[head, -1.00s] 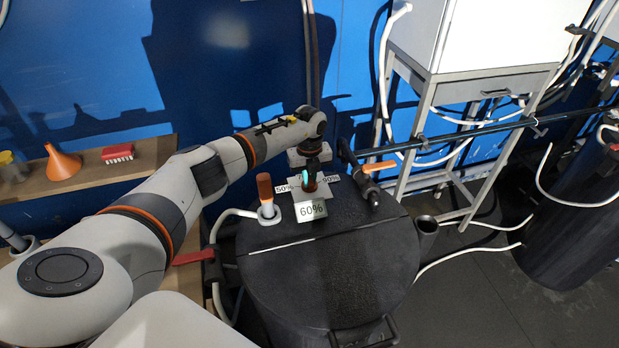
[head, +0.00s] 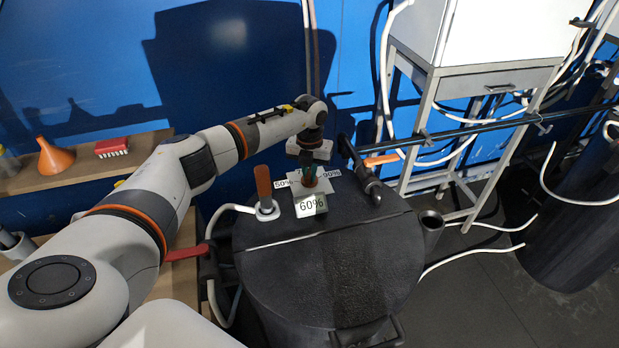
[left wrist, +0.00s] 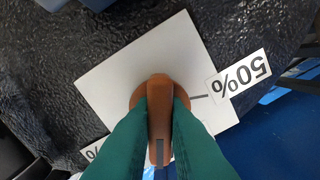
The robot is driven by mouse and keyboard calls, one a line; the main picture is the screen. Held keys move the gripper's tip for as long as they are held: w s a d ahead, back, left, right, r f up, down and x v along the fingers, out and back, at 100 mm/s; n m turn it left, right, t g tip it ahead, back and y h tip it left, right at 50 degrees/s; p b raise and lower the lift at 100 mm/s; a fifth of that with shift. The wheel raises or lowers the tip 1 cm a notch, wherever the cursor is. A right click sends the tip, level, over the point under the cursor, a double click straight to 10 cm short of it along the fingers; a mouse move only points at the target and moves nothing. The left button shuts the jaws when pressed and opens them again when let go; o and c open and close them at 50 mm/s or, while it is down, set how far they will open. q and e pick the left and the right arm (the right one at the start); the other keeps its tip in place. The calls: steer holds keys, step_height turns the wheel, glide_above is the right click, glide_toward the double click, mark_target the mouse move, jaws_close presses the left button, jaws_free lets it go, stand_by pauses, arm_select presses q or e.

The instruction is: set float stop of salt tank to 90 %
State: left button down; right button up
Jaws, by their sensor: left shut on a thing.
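The salt tank (head: 290,285) is a black drum with a dark lid. On the lid, a white dial plate (left wrist: 112,78) carries an orange-brown knob (left wrist: 160,118). A 50% label (head: 283,184) lies left of the dial and a 90% label (head: 332,174) lies right. A larger 60% sign (head: 311,204) stands in front. My left gripper (head: 309,174) reaches down over the dial. In the left wrist view its green fingers (left wrist: 160,105) are shut on the knob's raised bar, which bears a grey mark. The 50% label (left wrist: 240,82) is there at the right. My right gripper is out of view.
An orange-brown handle (head: 263,184) stands upright in a white fitting left of the dial. A black pipe fitting (head: 361,172) is right of it. A shelf at left holds an orange funnel (head: 54,157) and a red block (head: 111,147). A metal stand (head: 484,95) is at the right.

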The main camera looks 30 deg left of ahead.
mark_target(310, 172)
arm_select(q)
steer(key=m+b, duration=0.2)
steer(key=m, duration=0.1)
steer(key=shift+f+m, duration=0.15)
steer(key=shift+m, duration=0.25)
steer(key=shift+m+b, duration=1.15)
steer(key=shift+m, duration=0.75)
steer(key=shift+r+m, duration=0.2)
steer(key=shift+m, duration=0.1)
steer(key=c, duration=1.4)
jaws_free()
steer(key=shift+c, duration=0.2)
step_height(310, 172, up, 12)
steer(key=b, duration=0.2)
steer(key=shift+b, duration=0.4)
